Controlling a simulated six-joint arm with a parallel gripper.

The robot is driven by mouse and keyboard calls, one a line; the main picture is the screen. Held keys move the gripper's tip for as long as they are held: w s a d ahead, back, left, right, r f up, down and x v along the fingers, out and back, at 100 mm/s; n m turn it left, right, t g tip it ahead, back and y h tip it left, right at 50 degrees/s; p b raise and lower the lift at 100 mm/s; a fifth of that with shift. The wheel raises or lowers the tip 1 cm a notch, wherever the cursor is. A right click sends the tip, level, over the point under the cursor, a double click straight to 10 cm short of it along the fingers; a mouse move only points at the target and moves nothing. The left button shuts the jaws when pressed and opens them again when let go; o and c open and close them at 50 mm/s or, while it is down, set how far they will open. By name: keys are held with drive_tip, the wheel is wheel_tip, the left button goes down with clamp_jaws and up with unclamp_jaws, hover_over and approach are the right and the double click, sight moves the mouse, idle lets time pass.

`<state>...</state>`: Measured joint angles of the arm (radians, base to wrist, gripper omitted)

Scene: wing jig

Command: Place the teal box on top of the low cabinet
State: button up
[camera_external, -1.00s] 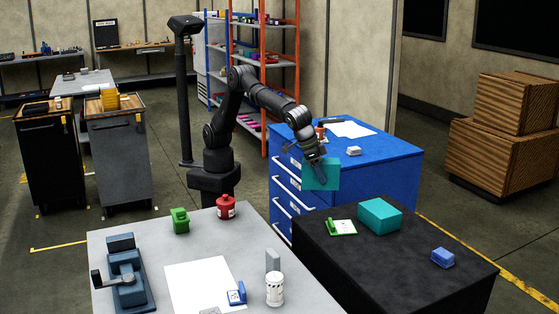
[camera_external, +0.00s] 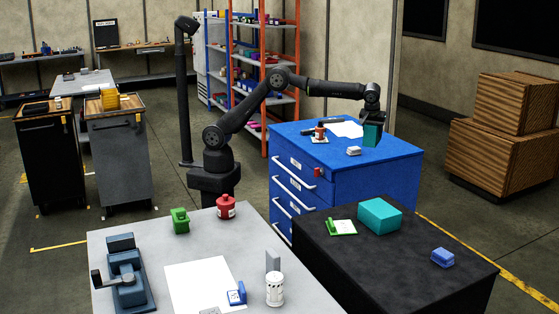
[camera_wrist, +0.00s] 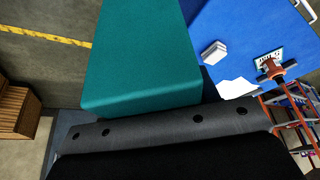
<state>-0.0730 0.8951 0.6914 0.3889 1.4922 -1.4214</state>
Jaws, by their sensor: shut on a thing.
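My gripper (camera_external: 372,119) is shut on a teal box (camera_external: 371,136) and points down over the right part of the blue drawer cabinet's top (camera_external: 400,148). The held box fills the upper middle of the wrist view (camera_wrist: 142,60), with the blue top to its right and floor to its left. I cannot tell whether its underside touches the cabinet. A second, larger teal box (camera_external: 380,216) lies on the low black cabinet or table (camera_external: 385,262) in front.
A small white block (camera_external: 353,151), a paper sheet (camera_external: 346,129) and a small orange-brown item (camera_external: 320,132) lie on the blue top. A green-and-white item (camera_external: 341,227) and a blue block (camera_external: 443,257) lie on the black surface. An orange-framed shelf (camera_external: 263,85) stands behind.

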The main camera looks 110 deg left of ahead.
drive_tip(key=s+a+n+g+h, duration=0.1)
drive_tip(key=s+a+n, duration=0.45)
drive_tip(key=a, duration=0.75)
drive_tip(key=s+a+n+g, duration=0.2)
drive_tip(key=s+a, duration=0.6)
drive_tip(key=a, duration=0.4)
drive_tip(key=s+a+n+g+h, duration=0.1)
drive_tip(key=s+a+n, duration=0.35)
drive_tip(key=a, duration=0.85)
drive_tip(key=shift+m, duration=0.7)
drive_tip(key=s+a+f, duration=0.1)
drive_tip(key=a+f, duration=0.2)
drive_tip(key=f, duration=0.1)
drive_tip(key=s+a+f, duration=0.2)
drive_tip(key=a+f, duration=0.2)
drive_tip(key=s+a+f, duration=0.2)
drive_tip(key=a+f, duration=0.1)
drive_tip(key=f, duration=0.1)
drive_tip(key=shift+s+a+f, duration=0.1)
drive_tip(key=shift+a+f, duration=0.05)
drive_tip(key=shift+a, duration=0.15)
drive_tip(key=shift+f, duration=1.75)
drive_tip(key=shift+f, duration=0.1)
drive_tip(key=o, duration=1.2)
drive_tip(key=shift+f, duration=0.1)
